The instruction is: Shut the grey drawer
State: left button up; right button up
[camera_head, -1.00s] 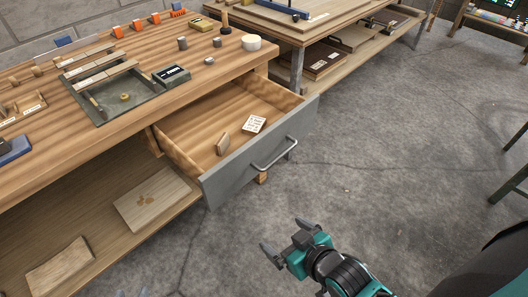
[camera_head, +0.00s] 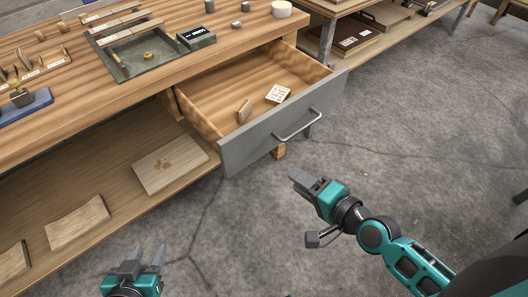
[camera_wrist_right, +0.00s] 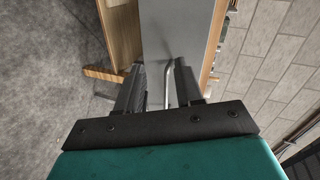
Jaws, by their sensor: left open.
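The grey drawer (camera_head: 248,145) is pulled out from the wooden workbench, with its bar handle (camera_head: 300,126) on the front. Inside lie a small wooden block (camera_head: 244,111) and a white card with writing (camera_head: 278,94). My right gripper (camera_head: 302,182) is in front of the drawer, apart from the handle. In the right wrist view its fingers (camera_wrist_right: 159,80) are spread, with the handle (camera_wrist_right: 168,88) showing between them and the grey front (camera_wrist_right: 185,30) beyond. My left gripper (camera_head: 145,254) is open and empty at the bottom left, away from the drawer.
The workbench top (camera_head: 95,120) carries a grey tray (camera_head: 122,72), a dark box (camera_head: 197,38) and a white round piece (camera_head: 282,9). Its lower shelf (camera_head: 120,215) holds several boards. Another table stands at the back right. The floor before the drawer is clear.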

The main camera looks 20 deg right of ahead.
aim_at(255, 145)
jog(key=shift+w+d+r+m, duration=0.25)
jog(key=shift+w+m, duration=0.1)
jog(key=shift+m, duration=0.55)
jog(key=shift+c, duration=1.4)
jog(key=shift+w+a, duration=0.1)
jog(key=shift+w, duration=0.1)
jog(key=shift+c, duration=0.9)
jog(key=x, duration=0.8)
jog(key=r+x, duration=0.1)
jog(key=x, duration=0.3)
jog(key=shift+w+a+f+b, duration=0.1)
jog(key=shift+w+a+b, duration=0.15)
jog(key=shift+w+b, duration=0.15)
grip_shut()
jog(key=shift+w+a, duration=0.1)
jog(key=shift+w, duration=0.2)
jog(key=shift+w, duration=0.1)
